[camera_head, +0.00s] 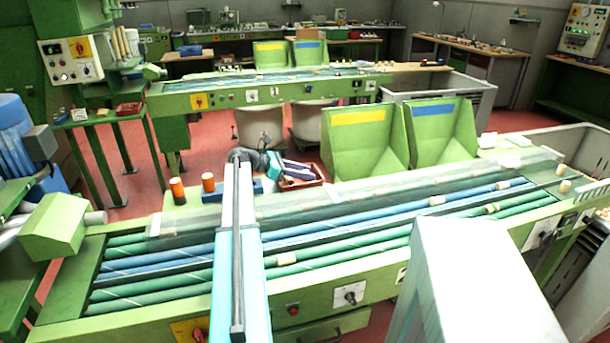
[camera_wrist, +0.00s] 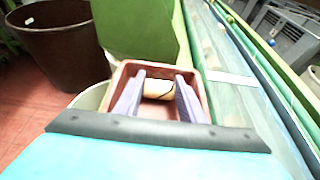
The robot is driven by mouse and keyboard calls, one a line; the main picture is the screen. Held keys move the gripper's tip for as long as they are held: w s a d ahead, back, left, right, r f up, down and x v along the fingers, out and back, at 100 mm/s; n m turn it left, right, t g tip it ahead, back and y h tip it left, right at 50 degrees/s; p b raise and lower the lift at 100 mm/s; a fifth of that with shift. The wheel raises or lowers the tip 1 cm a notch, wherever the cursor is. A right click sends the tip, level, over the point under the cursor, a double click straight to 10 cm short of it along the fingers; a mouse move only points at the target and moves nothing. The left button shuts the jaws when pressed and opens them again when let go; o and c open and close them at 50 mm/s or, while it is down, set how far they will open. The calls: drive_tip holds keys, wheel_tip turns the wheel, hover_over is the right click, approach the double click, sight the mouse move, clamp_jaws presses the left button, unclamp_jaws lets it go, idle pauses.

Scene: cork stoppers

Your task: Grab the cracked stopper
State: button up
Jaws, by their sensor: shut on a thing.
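My gripper (camera_wrist: 159,80) has two purple fingers, shut on a pale tan cork stopper (camera_wrist: 157,90) with a dark line across it, which looks like the cracked stopper. The stopper lies crosswise between the fingers, over a small red tray (camera_wrist: 141,69) in the wrist view. I cannot tell whether it touches the tray. In the head view my gripper (camera_head: 297,170) is at the red tray (camera_head: 318,182), behind the roller table; the stopper cannot be made out there.
Several other stoppers, such as one pale stopper (camera_head: 437,200), lie on the green and blue rollers (camera_head: 350,232) of the table. A clear cover (camera_head: 300,205) runs along its back. Orange cylinders (camera_head: 178,190) stand left of the tray. A green chute with a yellow label (camera_head: 360,150) stands right.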

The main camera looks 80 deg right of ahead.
drive_tip(key=shift+r, duration=0.65)
drive_tip(key=shift+r+b, duration=0.3)
drive_tip(key=shift+r, duration=0.6)
drive_tip(key=s+a, duration=0.3)
drive_tip(key=a, duration=0.1)
drive_tip(key=s+a+r+b, duration=0.1)
drive_tip(key=s+a, duration=0.2)
drive_tip(key=a, duration=0.1)
drive_tip(key=s+a, duration=0.4)
drive_tip(key=shift+a+r+b, duration=0.2)
drive_tip(key=shift+a+b, duration=0.05)
drive_tip(key=shift+b, duration=0.1)
